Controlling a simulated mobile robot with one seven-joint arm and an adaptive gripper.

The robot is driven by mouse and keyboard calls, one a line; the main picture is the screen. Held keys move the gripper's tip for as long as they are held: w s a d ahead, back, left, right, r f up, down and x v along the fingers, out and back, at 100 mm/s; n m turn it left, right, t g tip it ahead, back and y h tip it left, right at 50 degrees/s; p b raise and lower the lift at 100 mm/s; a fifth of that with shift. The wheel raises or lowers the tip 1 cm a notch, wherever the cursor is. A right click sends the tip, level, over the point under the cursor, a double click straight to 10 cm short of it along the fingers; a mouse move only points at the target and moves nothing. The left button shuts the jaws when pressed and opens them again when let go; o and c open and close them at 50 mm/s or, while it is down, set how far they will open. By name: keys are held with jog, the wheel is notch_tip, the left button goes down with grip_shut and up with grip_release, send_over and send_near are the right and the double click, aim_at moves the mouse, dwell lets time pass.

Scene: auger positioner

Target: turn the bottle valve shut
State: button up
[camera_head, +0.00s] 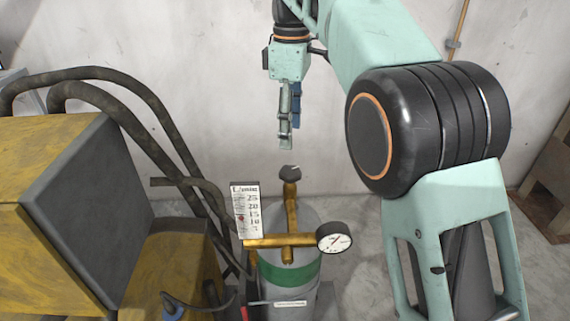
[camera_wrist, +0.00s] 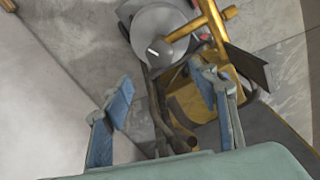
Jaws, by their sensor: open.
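The gas bottle (camera_head: 286,276) is a grey cylinder with a green band, standing upright below my gripper in the head view. Its valve has a small dark grey knob (camera_head: 290,171) on top of a brass stem (camera_head: 290,210). In the wrist view the knob (camera_wrist: 156,52) shows a white mark and lies just beyond the fingertips, toward the top. My gripper (camera_head: 286,146) points down above the knob, with a visible gap between them. In the wrist view my gripper (camera_wrist: 162,82) has its two blue-padded fingers spread, with nothing held.
A yellow machine (camera_head: 60,190) with thick dark hoses (camera_head: 150,100) stands at left. A bare wall lies behind the bottle.

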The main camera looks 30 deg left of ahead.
aim_at(290, 170)
notch_tip(290, 170, down, 10)
jog(key=shift+f+b, duration=0.25)
jog(key=shift+b, duration=0.65)
jog(key=c, duration=1.1)
